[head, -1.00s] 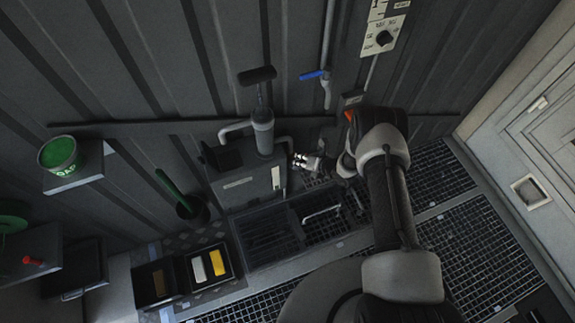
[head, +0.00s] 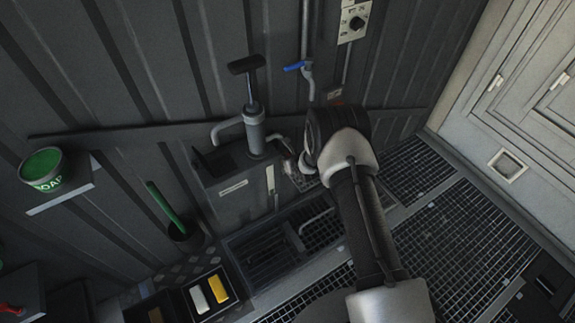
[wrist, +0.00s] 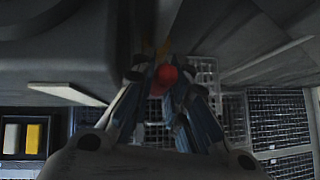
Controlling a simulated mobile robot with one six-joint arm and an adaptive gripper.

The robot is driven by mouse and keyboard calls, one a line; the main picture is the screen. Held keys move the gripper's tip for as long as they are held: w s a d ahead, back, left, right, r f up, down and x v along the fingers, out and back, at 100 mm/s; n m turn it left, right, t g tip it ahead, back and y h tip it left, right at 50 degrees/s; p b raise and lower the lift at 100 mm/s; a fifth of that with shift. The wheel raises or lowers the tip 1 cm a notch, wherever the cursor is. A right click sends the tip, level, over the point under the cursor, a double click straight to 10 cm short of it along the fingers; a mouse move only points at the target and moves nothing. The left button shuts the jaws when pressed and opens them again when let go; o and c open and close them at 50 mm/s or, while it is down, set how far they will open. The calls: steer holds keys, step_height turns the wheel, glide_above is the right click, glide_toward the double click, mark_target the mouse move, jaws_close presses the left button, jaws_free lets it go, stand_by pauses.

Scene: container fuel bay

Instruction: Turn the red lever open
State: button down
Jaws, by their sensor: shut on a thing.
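The red lever shows in the wrist view as a round red end (wrist: 166,75) between my fingertips. My gripper (wrist: 158,82) is shut on it, with a finger on each side. The rest of the lever is hidden or too dark to make out. In the head view my wrist covers the lever and most of my gripper, which is low by the wall, right of the grey tank (head: 235,200) with the hand pump (head: 254,130).
A pipe with a blue handle (head: 296,67) runs down the wall above my wrist. A green tub (head: 42,168) stands on a shelf at left. Trays with a white and a yellow block (head: 218,288) are at lower left. Grating (head: 465,235) covers the open floor at right.

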stand_by(0.4)
steer(key=c, duration=1.5)
jaws_free()
steer(key=shift+c, duration=0.2)
steer(key=shift+a, duration=0.1)
steer(key=shift+s, duration=0.1)
